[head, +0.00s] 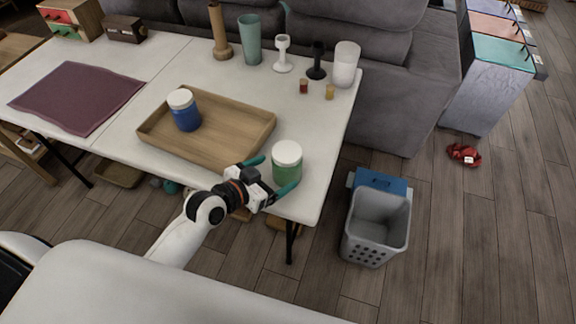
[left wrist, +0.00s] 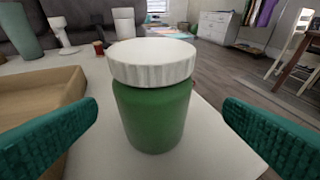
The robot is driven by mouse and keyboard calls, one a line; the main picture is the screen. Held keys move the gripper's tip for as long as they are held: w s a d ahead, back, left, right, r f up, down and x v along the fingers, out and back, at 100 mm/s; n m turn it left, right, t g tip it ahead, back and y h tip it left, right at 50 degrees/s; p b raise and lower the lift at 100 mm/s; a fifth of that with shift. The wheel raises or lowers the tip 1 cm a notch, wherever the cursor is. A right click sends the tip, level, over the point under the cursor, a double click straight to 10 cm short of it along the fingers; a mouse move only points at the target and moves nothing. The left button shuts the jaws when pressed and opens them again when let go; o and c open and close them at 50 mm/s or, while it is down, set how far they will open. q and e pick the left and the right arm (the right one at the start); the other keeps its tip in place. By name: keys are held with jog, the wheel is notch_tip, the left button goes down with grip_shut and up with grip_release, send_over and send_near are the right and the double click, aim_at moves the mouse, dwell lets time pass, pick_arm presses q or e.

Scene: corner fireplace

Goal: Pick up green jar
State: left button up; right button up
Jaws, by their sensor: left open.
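The green jar (head: 286,168) with a white lid stands upright on the white table near its right end. It also shows in the left wrist view (left wrist: 154,112), large and centred. My left gripper (head: 272,176) is open, with one teal finger on each side of the jar. In the left wrist view the fingers (left wrist: 160,132) stand apart from the jar, with a gap on both sides. My right gripper is not in view.
A wooden tray (head: 236,108) holding a blue jar (head: 184,110) lies left of the green jar. Cups and candle holders stand along the back edge of the white table (head: 330,125). A grey basket (head: 377,222) stands on the floor to the right.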

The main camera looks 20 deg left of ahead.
pick_arm(q)
jog(key=x, duration=0.6)
jog(key=shift+w+a+f, duration=0.2)
jog(key=shift+w, duration=0.2)
jog(key=shift+r, duration=0.1)
jog(key=c, duration=1.2)
